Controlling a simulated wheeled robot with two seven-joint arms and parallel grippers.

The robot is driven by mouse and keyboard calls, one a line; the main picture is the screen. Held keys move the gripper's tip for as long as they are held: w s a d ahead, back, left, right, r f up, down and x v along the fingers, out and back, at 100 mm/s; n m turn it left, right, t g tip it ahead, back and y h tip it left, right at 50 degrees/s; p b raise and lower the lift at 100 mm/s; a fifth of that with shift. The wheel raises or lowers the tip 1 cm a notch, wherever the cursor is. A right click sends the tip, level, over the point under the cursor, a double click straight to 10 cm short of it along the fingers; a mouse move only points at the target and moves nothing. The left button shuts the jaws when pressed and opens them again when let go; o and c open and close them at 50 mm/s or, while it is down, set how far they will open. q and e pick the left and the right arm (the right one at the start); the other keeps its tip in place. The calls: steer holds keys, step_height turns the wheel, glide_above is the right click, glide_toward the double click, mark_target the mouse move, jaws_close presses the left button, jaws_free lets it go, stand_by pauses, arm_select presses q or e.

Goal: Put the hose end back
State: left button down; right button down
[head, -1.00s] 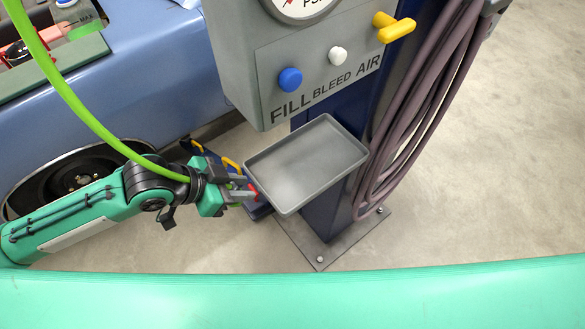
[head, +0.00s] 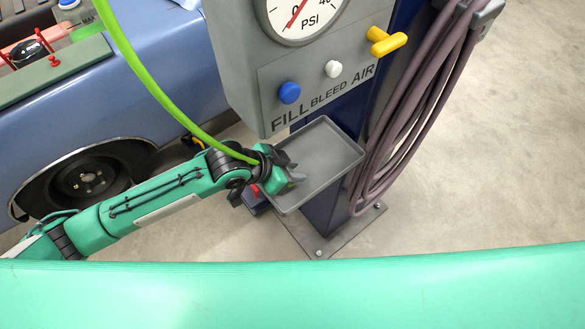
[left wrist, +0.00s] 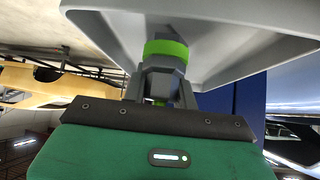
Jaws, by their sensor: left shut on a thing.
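My left gripper (head: 291,173) reaches in from the left, its grey fingers over the left part of the grey tray (head: 328,160) on the air station. In the left wrist view the gripper (left wrist: 160,88) is shut on a grey piece with a bright green band (left wrist: 166,49), apparently the hose end. The tray's pale wall (left wrist: 225,45) is close around it; I cannot tell whether they touch. In the head view the held piece is mostly hidden by the gripper. A bright green line (head: 150,88) curves down to my left wrist. My right gripper is out of view.
The station's grey panel (head: 235,75) has a gauge (head: 303,12), a blue button (head: 289,93), a white button (head: 332,69) and a yellow handle (head: 387,41). A coiled purple hose (head: 400,125) hangs at right. A blue car (head: 160,75) stands left. Floor at right is clear.

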arm_select(q)
steer(key=shift+f, duration=0.5)
steer(key=shift+f, duration=0.1)
steer(key=c, duration=1.1)
jaws_free()
steer(key=shift+a, duration=0.1)
steer(key=b+v, duration=0.1)
steer(key=v, duration=0.9)
steer(key=shift+s+a+r+b, duration=0.15)
steer(key=shift+a+r+b, duration=0.1)
steer(key=shift+b, duration=0.1)
steer(key=shift+s+a+r, duration=0.25)
steer(key=shift+a+r, duration=0.15)
steer(key=shift+r, duration=0.15)
